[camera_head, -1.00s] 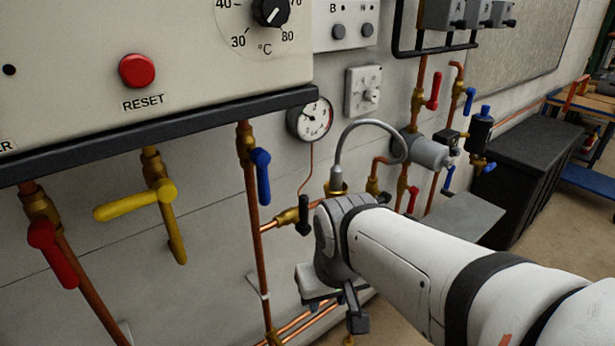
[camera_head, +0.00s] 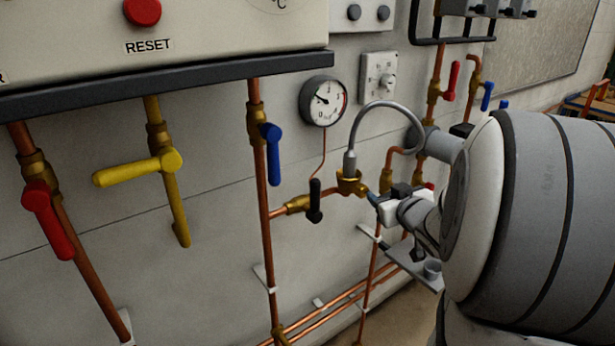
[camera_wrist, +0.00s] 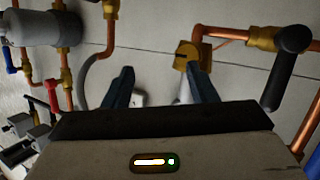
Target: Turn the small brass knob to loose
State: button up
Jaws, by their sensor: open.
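A small brass fitting (camera_head: 352,184) sits on the copper pipe at the foot of a grey looped hose (camera_head: 358,128). In the wrist view, brass with a dark slot (camera_wrist: 186,57) shows just beyond the right finger. I cannot tell for sure which part is the knob, and its setting is not readable. My gripper (camera_head: 374,201) is just right of the brass fitting in the head view. In the wrist view my gripper (camera_wrist: 161,84) has its two dark blue fingers apart, with nothing seen held between them.
A black lever (camera_head: 315,200) stands left of the fitting, also close at right in the wrist view (camera_wrist: 288,66). A gauge (camera_head: 323,100) hangs above. Blue (camera_head: 271,152), yellow (camera_head: 138,169) and red (camera_head: 48,218) handles are further left. A grey cylinder (camera_wrist: 48,27) shows in the wrist view.

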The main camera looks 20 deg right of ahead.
aim_at(364, 194)
jog(key=s+f+n+t+y+b, duration=0.2)
jog(key=s+n+y, duration=0.1)
jog(key=y, duration=0.4)
jog(key=x, duration=0.7)
jog(key=shift+f, duration=0.15)
jog(key=shift+c, duration=0.2)
jog(key=c, duration=0.9)
jog(key=shift+a, duration=0.2)
jog(key=shift+c, duration=0.2)
jog(key=shift+d+f, duration=0.1)
